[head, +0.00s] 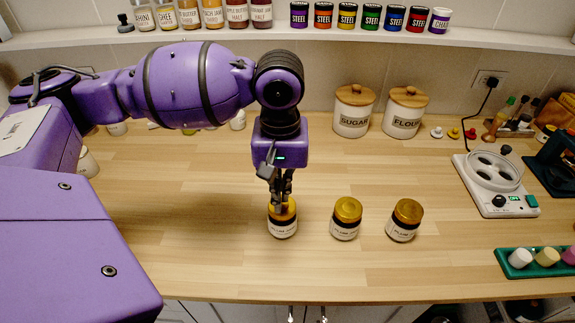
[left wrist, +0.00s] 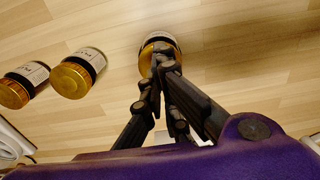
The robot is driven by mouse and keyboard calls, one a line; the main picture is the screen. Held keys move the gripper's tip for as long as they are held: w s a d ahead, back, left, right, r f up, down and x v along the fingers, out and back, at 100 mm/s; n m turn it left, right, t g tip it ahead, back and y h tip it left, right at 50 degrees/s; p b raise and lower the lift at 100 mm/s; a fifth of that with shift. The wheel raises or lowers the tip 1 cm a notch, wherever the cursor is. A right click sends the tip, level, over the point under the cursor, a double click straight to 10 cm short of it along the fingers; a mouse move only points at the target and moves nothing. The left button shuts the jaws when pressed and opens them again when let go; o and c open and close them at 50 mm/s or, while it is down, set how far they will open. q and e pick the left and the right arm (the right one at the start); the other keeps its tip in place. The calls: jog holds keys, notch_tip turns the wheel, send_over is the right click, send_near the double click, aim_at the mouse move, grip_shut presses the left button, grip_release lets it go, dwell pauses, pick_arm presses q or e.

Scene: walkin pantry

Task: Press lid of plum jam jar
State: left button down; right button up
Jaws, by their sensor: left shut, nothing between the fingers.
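Three dark jars with gold lids and white labels stand in a row on the wooden counter: a left jar (head: 283,222), a middle jar (head: 346,219) and a right jar (head: 404,221). My left gripper (head: 281,203) points down with shut, empty fingers at the left jar's lid. In the left wrist view the fingertips (left wrist: 161,58) overlap that jar's lid (left wrist: 157,37); I cannot tell whether they touch. The fingers hide part of the lid. My right gripper is not in view.
Sugar (head: 354,111) and flour (head: 405,113) canisters stand at the back. A white hot-plate-like device (head: 495,186) and a green tray (head: 540,274) are at right. A shelf (head: 300,34) with jars runs above. The counter between the jars and its front edge is clear.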

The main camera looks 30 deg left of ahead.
pick_arm(q)
jog(key=shift+f, duration=0.75)
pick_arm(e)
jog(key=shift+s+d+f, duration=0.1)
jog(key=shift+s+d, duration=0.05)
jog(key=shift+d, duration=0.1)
pick_arm(q)
jog(key=shift+f, duration=0.3)
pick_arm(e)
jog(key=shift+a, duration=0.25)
pick_arm(q)
jog(key=shift+r+p, duration=1.15)
jog(key=shift+r, duration=0.2)
jog(key=shift+r+p, duration=0.65)
jog(key=shift+r, duration=1)
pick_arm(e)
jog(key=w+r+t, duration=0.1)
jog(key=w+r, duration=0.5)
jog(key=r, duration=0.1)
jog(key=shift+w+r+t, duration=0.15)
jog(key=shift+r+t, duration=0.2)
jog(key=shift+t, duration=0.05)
